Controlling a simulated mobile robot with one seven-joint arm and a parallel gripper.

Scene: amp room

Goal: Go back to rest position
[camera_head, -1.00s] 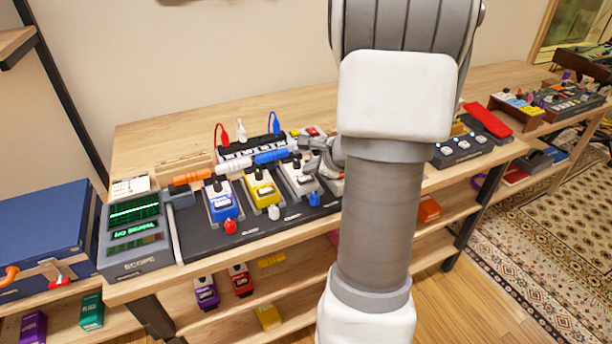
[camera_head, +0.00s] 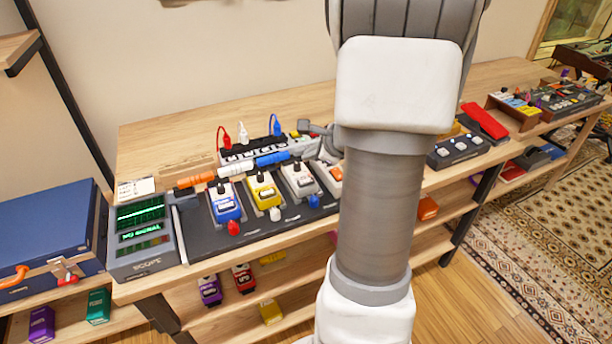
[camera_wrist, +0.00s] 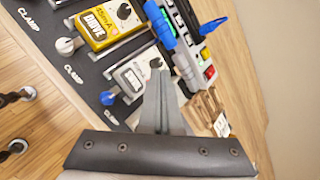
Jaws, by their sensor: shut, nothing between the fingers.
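My gripper (camera_head: 322,130) shows partly from behind my arm, above the back right of the pedal board. In the wrist view its fingers (camera_wrist: 162,88) are together and empty, over the white pedal side of the board. The dark pedal board (camera_head: 270,222) lies on the wooden bench. It carries a blue pedal (camera_head: 225,203), a yellow pedal (camera_head: 264,192) and a white pedal (camera_head: 299,180). The yellow pedal (camera_wrist: 108,22) and white pedal (camera_wrist: 138,72) also show in the wrist view.
A power strip (camera_head: 240,151) with red, white and blue plugs stands behind the pedals. The scope box (camera_head: 145,238) and blue case (camera_head: 45,232) are at left. A black switch unit (camera_head: 461,150) is right of my arm. The back bench is largely clear.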

